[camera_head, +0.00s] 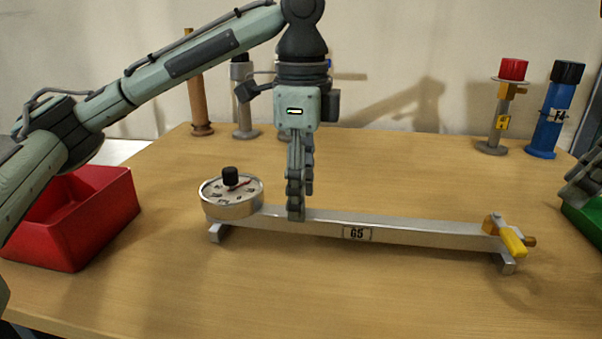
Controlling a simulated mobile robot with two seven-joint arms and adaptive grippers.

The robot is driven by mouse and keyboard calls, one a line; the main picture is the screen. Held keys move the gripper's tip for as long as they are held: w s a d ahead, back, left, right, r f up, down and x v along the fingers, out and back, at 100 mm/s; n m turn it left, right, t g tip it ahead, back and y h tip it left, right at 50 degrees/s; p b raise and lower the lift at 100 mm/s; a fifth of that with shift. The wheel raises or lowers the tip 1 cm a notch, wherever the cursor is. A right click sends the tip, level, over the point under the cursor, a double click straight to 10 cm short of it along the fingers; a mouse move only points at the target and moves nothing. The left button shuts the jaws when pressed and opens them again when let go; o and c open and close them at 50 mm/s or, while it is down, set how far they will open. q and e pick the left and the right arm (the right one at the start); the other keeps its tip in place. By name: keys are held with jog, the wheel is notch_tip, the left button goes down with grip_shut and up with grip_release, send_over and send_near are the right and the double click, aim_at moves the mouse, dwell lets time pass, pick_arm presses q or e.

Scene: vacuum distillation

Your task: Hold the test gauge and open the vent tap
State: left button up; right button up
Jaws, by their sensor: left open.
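The test gauge is a long metal bar (405,232) labelled G5 on low feet, standing on the table. A round dial (232,196) with a black knob sits at its left end. The vent tap (511,238), brass with a yellow lever, is at its right end; the lever slants down to the right. My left gripper (299,211) points down at the bar, just right of the dial. It is open, its fingers seen nearly edge-on; whether they touch the bar is unclear. My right gripper (586,178) is only partly in view at the right edge, away from the tap.
A red bin (85,220) stands at the left and a green bin (583,219) at the right edge. A red-capped grey post (502,112) and a blue cylinder (554,115) stand at the back right. Several more posts stand at the back left. The front table (330,295) is clear.

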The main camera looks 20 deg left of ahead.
pick_arm(q)
jog(key=shift+f, duration=2.65)
jog(key=shift+c, duration=0.6)
grip_shut()
jog(key=c, duration=0.6)
grip_release()
grip_shut()
